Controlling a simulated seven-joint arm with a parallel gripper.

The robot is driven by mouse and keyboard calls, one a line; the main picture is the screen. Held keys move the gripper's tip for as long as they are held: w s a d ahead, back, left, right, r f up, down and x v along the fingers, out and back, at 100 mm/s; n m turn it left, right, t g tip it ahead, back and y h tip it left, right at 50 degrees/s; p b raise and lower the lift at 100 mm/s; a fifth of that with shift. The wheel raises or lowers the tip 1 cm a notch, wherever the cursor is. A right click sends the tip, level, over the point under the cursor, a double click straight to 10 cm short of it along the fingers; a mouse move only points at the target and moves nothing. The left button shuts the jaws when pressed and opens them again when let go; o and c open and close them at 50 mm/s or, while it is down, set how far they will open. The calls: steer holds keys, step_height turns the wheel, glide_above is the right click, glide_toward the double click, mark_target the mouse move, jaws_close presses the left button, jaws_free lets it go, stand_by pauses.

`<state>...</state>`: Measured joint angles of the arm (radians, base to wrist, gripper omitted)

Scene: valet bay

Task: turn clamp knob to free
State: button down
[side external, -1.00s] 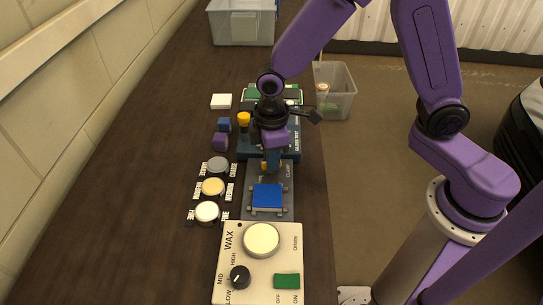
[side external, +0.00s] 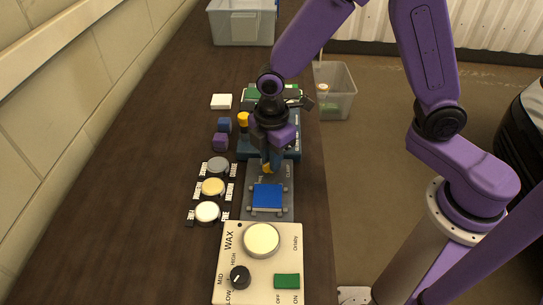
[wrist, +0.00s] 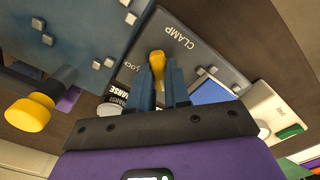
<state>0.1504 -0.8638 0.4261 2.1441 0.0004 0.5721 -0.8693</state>
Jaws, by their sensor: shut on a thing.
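The clamp plate (side external: 283,203) is a grey plate marked CLAMP, lying on the bench with a blue square block (side external: 267,196) on it. The yellow clamp knob (wrist: 157,63) stands on this plate, close to the lettering "LOCK", which is partly hidden. My gripper (wrist: 160,75) points down at the plate and is shut on the yellow knob, with a blue finger on either side of it. In the side external view my gripper (side external: 269,165) covers most of the knob.
A cream WAX panel (side external: 228,258) with a black dial and green switch lies in front. Three round pads (side external: 213,187) lie left of the plate. A dark blue fixture with a yellow knob (side external: 243,119) stands behind. Clear bins (side external: 337,90) stand farther back.

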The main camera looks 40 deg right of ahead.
steer(key=shift+a+r, duration=0.1)
steer(key=shift+a, duration=0.05)
steer(key=c, duration=1.1)
jaws_free()
step_height(320, 180, up, 17)
steer(key=shift+r, duration=0.2)
